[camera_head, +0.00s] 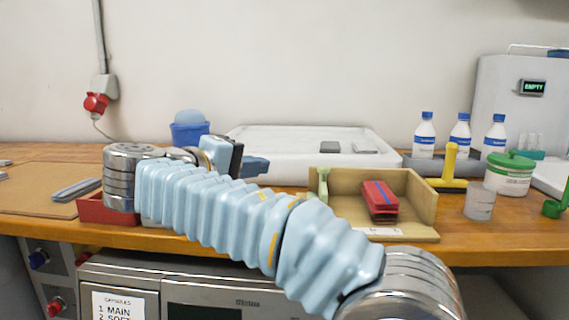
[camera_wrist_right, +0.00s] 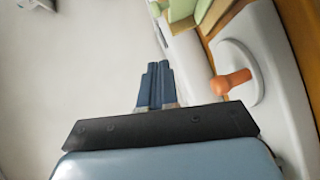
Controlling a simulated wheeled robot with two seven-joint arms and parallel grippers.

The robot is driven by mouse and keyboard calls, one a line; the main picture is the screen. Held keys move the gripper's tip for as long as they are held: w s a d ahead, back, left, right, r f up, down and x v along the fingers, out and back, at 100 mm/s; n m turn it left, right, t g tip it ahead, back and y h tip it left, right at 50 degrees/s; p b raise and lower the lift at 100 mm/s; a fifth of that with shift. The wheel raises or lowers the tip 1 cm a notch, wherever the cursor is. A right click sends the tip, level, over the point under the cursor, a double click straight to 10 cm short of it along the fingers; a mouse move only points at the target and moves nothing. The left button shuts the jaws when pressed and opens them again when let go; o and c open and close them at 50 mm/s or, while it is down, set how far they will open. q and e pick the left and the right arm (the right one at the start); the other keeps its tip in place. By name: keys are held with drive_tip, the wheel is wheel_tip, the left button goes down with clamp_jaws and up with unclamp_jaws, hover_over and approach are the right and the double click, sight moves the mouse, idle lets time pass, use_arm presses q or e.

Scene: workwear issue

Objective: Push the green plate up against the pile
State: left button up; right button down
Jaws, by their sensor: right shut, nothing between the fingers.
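The pale green plate (camera_head: 323,187) stands upright at the left end of the wooden box (camera_head: 416,229). The pile (camera_head: 380,198), red with a blue strip, lies in the box to the plate's right, with a gap between them. My right gripper (camera_head: 262,165) is shut and empty. It is left of the plate and apart from it, with its fingers pointing right. In the right wrist view its blue fingers (camera_wrist_right: 156,78) are together, and a pale green surface (camera_wrist_right: 182,9) shows at the top edge. The lower front of the box's left end is partly behind my arm. My left gripper is not in view.
A long white tray (camera_head: 290,138) lies behind the box. A yellow-handled tool (camera_head: 449,165), a clear cup (camera_head: 479,203) and several bottles stand to the right. In the wrist view an orange knob (camera_wrist_right: 231,82) sits on a white base close to my gripper.

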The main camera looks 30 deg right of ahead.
drive_tip(key=s+d+x, duration=0.1)
drive_tip(key=s+x, duration=0.1)
drive_tip(key=x, duration=0.9)
drive_tip(key=shift+d+f, duration=0.2)
drive_tip(key=shift+f, duration=0.15)
drive_tip(key=shift+s, duration=0.2)
drive_tip(key=s+d+b, duration=0.1)
drive_tip(key=s+d, duration=0.1)
drive_tip(key=d, duration=0.1)
drive_tip(key=s+d+b, duration=0.1)
drive_tip(key=s+d, duration=0.1)
drive_tip(key=d, duration=0.2)
drive_tip(key=s+d+b, duration=0.1)
drive_tip(key=s+d, duration=0.2)
drive_tip(key=d, duration=0.1)
drive_tip(key=shift+d+f+b, duration=0.1)
drive_tip(key=shift+d+b, duration=0.05)
drive_tip(key=shift+b, duration=0.25)
drive_tip(key=shift+s+d, duration=0.1)
drive_tip(key=shift+d, duration=0.2)
